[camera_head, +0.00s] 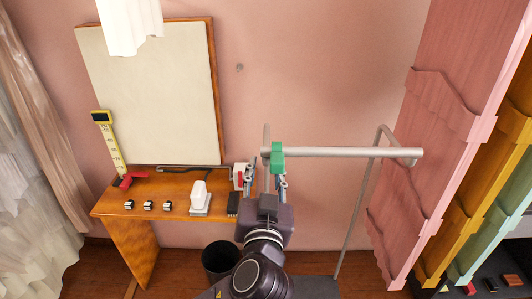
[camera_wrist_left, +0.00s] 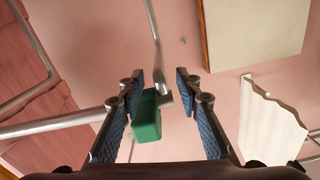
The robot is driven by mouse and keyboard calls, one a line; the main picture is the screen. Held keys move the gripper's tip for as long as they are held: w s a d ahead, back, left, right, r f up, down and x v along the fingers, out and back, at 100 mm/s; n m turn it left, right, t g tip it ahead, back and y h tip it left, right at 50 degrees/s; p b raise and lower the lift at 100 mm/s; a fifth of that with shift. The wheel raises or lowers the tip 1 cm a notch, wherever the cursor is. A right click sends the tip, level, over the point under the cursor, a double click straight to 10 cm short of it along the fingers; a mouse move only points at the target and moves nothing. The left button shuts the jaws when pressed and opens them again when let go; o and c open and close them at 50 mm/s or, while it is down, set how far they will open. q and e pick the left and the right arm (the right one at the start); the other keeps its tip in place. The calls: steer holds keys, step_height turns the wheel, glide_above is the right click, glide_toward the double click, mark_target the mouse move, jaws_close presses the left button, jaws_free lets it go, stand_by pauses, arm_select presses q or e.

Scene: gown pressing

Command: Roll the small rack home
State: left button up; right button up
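The small rack is a silver tube frame. Its top rail (camera_head: 345,152) runs across the right half of the head view, with thin posts below. A green block (camera_head: 277,157) sits around the rail near its left end. My left gripper (camera_head: 265,178) is just below that end, fingers pointing at it. In the left wrist view the fingers (camera_wrist_left: 160,82) are spread, with the green block (camera_wrist_left: 147,117) between them, close to the left finger and clear of the right one. The rack's lower part is partly hidden by my arm. My right gripper is not in view.
A wooden shelf table (camera_head: 120,205) with a white iron-like item (camera_head: 200,198) and small clips stands left. A black bin (camera_head: 219,257) is on the floor beside my arm. A pale board (camera_head: 155,95) is on the wall. Pink hanging panels (camera_head: 430,150) crowd the right.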

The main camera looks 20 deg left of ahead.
arm_select(q)
steer(key=p+x, duration=0.1)
steer(key=x, duration=0.4)
jaws_close()
stand_by(0.3)
